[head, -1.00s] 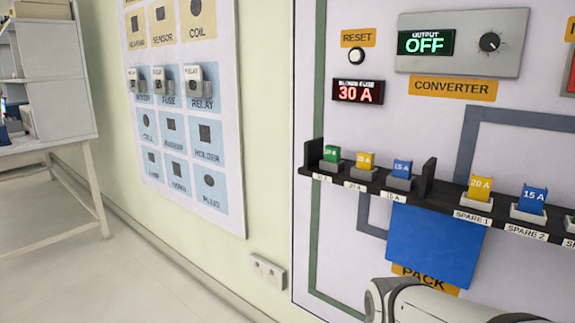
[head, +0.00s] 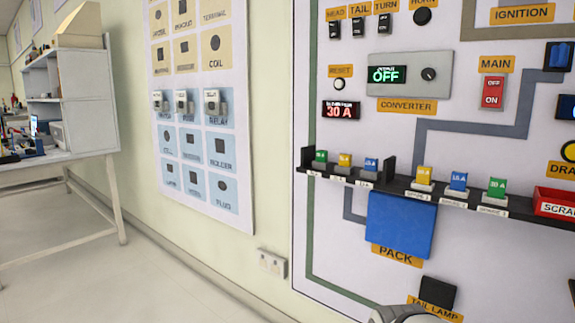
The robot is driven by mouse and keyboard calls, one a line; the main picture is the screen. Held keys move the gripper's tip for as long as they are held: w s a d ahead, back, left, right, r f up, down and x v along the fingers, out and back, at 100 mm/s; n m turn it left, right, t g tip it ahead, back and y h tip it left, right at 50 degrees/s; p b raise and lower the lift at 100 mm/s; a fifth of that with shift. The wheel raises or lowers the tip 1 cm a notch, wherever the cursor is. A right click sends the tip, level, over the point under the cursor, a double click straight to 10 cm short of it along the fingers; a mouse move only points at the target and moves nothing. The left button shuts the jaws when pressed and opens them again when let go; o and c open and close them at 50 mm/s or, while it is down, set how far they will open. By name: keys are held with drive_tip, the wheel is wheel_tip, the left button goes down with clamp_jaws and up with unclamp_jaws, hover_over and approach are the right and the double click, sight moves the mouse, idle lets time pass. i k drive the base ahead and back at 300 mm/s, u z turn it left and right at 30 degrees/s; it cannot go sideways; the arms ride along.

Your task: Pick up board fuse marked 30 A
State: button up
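Two green fuses show on the black shelf of the panel in the head view. One green fuse (head: 320,158) sits at the left end, in a row with a yellow fuse (head: 344,162) and a blue fuse (head: 370,167). The other green fuse (head: 496,187) stands in the right-hand spare holder, beside a blue spare (head: 458,182) and a yellow spare (head: 423,177). The print on the fuses is small; the right green one seems to read 30 A. A red display (head: 341,110) reads 30 A. My gripper is not in view; only a pale arm part shows at the bottom edge.
A red scrap bin (head: 556,203) sits at the shelf's right end. A blue pack (head: 400,228) hangs below the shelf, with a dark tail lamp block (head: 437,293) lower down. A bench (head: 70,165) stands far left. The floor between is clear.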

sight(321, 156)
drive_tip(key=z, duration=0.15)
drive_tip(key=i, duration=0.9)
drive_tip(key=u, duration=0.15)
drive_tip(key=k, duration=0.8)
drive_tip(key=z, duration=0.3)
drive_tip(key=i, duration=0.35)
drive_tip(key=u, duration=0.15)
